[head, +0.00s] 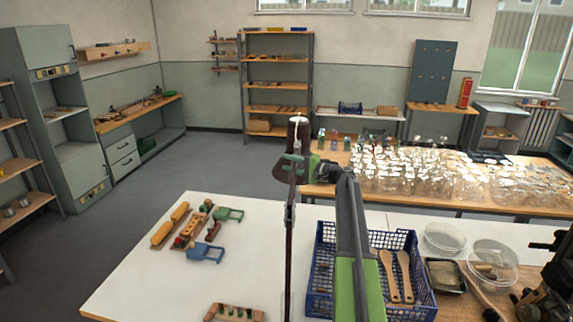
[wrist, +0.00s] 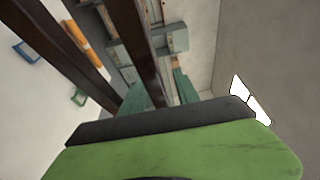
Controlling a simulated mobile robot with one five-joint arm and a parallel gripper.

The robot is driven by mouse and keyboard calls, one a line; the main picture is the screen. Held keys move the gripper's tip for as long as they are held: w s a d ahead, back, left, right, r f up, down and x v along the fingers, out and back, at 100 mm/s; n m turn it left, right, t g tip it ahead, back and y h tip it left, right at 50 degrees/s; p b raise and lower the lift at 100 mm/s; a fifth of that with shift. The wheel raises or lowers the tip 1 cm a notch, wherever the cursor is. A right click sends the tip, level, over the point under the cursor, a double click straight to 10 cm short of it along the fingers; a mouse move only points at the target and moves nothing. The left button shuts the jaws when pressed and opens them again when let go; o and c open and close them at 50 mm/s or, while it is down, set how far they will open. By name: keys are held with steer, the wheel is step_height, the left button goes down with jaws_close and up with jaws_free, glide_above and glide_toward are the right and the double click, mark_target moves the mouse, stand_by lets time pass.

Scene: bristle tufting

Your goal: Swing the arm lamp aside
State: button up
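A tall, thin dark brown post (head: 288,250), which looks like part of the arm lamp, rises from the front of the white table. It widens to a brown upper piece with a pale top (head: 298,122). My gripper (head: 296,168), at the end of my green and grey arm, is at the upper part of this post. I cannot tell whether it touches. In the wrist view, two dark brown bars (wrist: 62,55) (wrist: 160,50) run past my green and black gripper part. The fingertips and any grip are not clear.
A blue crate (head: 318,245) with wooden spoon-like pieces is under my arm. Clear round dishes (head: 445,237) are to its right. Wooden blocks and blue and green holders (head: 205,253) lie left. Many glass vessels (head: 430,170) fill the table behind. The white table's left front is mostly bare.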

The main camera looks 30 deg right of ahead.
steer(key=v, duration=1.7)
